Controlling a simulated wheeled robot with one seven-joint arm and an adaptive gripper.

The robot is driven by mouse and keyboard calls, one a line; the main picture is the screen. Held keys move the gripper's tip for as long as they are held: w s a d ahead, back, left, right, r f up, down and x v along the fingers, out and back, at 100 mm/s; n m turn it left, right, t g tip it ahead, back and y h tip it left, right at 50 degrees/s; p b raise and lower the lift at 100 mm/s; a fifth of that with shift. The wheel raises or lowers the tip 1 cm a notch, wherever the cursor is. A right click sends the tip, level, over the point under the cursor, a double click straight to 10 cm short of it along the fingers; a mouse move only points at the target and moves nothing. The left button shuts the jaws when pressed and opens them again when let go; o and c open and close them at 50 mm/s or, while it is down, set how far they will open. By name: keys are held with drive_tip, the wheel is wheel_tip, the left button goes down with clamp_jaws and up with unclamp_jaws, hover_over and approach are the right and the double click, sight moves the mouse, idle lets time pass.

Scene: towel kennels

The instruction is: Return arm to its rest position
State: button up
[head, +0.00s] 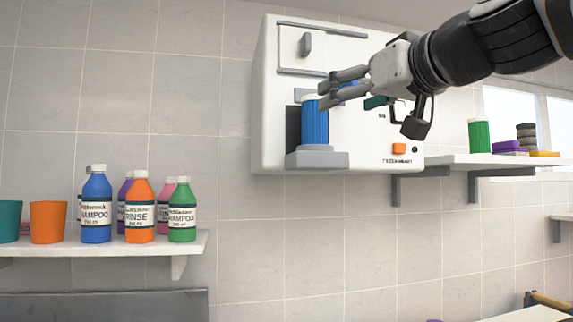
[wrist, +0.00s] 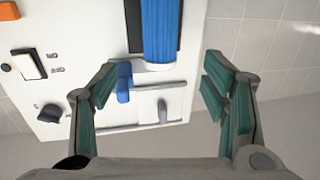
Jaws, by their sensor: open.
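My gripper (head: 345,88) is at the end of my arm, which reaches in from the upper right in the head view. In the wrist view my gripper (wrist: 160,85) has its two fingers spread wide apart with nothing held between them. A blue ribbed cylinder with a white top (head: 315,122) stands on the grey ledge of a white wall-mounted machine (head: 365,145), close to the fingertips. It also shows in the wrist view (wrist: 161,30), beyond the fingers. Whether the fingers touch it cannot be told. Part of the machine's front is hidden behind my gripper.
A left shelf (head: 110,245) holds several shampoo and rinse bottles (head: 140,210) and cups (head: 48,222). A right shelf (head: 500,160) carries a green cylinder (head: 479,136) and stacked items. The machine has an orange button (head: 398,148). The tiled wall below it is clear.

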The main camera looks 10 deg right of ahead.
drive_tip(key=s+a+f+g, duration=0.2)
drive_tip(key=s+f+g, duration=0.15)
drive_tip(key=f, duration=0.75)
drive_tip(key=s+a+f+m+g+h+p, duration=0.1)
drive_tip(key=s+f+g, duration=0.25)
drive_tip(key=f, duration=0.65)
drive_tip(key=s+a+f+g, duration=0.2)
drive_tip(key=s+f, duration=0.2)
drive_tip(key=f, duration=0.7)
drive_tip(key=s+d+f+m+g+h, duration=0.1)
drive_tip(key=s+d+f+g+h, duration=0.1)
drive_tip(key=s+f, duration=0.7)
wheel_tip(320, 180, down, 3)
drive_tip(key=shift+s+d+g, duration=0.15)
drive_tip(key=shift+d+g, duration=0.35)
drive_tip(key=shift+g, duration=0.7)
